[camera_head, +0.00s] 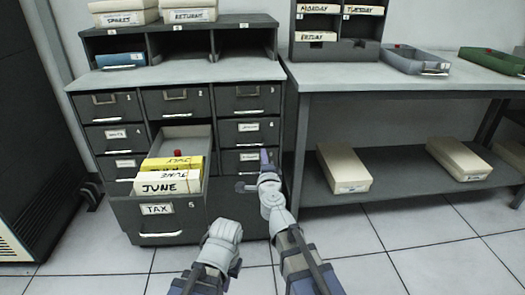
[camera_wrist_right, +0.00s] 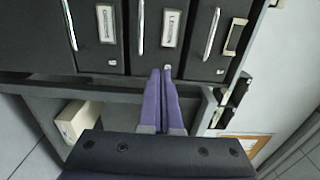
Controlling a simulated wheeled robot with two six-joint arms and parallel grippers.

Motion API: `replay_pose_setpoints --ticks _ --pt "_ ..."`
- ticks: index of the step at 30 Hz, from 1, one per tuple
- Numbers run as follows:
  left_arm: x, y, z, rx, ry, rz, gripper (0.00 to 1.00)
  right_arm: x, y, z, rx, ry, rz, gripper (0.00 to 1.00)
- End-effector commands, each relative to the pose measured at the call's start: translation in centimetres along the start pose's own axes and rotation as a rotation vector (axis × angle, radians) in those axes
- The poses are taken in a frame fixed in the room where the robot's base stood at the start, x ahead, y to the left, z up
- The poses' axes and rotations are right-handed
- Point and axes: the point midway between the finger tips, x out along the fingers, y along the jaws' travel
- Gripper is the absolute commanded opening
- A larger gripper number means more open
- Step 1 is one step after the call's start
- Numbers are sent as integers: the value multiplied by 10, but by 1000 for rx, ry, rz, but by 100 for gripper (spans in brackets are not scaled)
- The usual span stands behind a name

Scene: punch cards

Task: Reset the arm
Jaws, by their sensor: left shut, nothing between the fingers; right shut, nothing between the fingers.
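My right gripper (camera_head: 265,158) reaches up in front of the right side of the cabinet, close to its drawer fronts. Its purple fingers are shut with nothing between them; they also show together in the right wrist view (camera_wrist_right: 160,90), pointing at the drawer fronts. My left arm comes in at the bottom of the head view, and its wrist and gripper (camera_head: 224,238) are low in front of the cabinet. Its fingers are hard to make out, and nothing shows held there.
The dark cabinet (camera_head: 128,105) has an open TAX drawer (camera_head: 158,225) jutting out, holding yellow July and white June card boxes (camera_head: 168,184). A grey table (camera_head: 400,75) with trays and a lower shelf stands to the right. The tiled floor at the right front is clear.

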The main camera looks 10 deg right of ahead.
Motion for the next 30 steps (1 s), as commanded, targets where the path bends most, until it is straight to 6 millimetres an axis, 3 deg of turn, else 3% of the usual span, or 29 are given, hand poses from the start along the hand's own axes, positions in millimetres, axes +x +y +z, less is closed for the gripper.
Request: replay_pose_setpoints --ticks 4,8,11,14,17,21,24,30 --pt "0 0 0 0 0 0 0 -2 -2 8 -59 -56 -9 0" --pt "0 0 0 0 0 0 0 -12 5 35 -255 -239 -7 0" --pt "0 0 0 0 0 0 0 -31 30 57 -466 -431 45 0" --pt "0 0 0 0 0 0 0 -57 71 65 -672 -616 152 0" --pt "0 0 0 0 0 0 0 -90 119 54 -860 -785 311 0" --pt "0 0 0 0 0 0 0 -137 171 18 -1044 -953 559 0" --pt "0 0 0 0 0 0 0 -165 192 -8 -1121 -1029 714 0" --pt "0 0 0 0 0 0 0 -213 214 -58 -1210 -1119 985 0"
